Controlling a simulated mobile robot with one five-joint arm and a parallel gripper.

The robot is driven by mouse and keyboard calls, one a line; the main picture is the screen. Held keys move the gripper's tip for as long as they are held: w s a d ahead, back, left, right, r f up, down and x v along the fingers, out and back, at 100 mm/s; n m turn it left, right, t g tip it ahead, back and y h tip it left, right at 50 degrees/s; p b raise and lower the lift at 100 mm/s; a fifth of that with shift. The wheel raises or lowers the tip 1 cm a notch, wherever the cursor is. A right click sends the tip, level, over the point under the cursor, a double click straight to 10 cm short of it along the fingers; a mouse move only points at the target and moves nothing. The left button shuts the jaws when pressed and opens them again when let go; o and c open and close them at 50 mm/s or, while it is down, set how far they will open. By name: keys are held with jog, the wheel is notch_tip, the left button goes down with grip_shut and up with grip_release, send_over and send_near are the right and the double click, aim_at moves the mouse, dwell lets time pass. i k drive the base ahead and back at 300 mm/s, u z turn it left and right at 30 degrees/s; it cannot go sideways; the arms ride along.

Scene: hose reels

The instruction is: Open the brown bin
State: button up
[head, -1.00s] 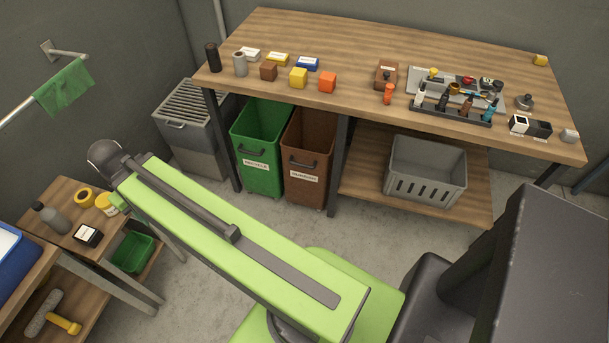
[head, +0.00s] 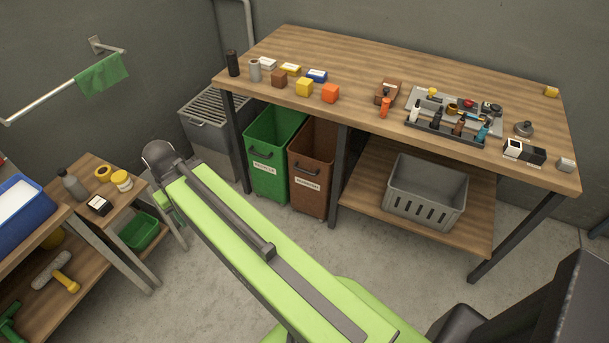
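The brown bin (head: 312,186) stands on the floor under the long wooden workbench, just right of the green bin. It has a dark handle across its upper front and a white label below that. It is upright, and its top is partly hidden under the bench top, beside a dark bench leg. My green arm reaches from the bottom right toward the left, ending in view at a dark joint left of the bins.
The green bin (head: 271,164) and a grey slatted-top container (head: 207,122) stand left of it. The workbench (head: 390,62) holds several small items; a grey crate (head: 425,191) sits on its lower shelf. A small table (head: 136,196) is at left. Floor before the bins is open.

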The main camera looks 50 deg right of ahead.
aim_at(311, 154)
jog(key=z, duration=0.05)
jog(key=i, duration=0.9)
jog(key=u, duration=0.05)
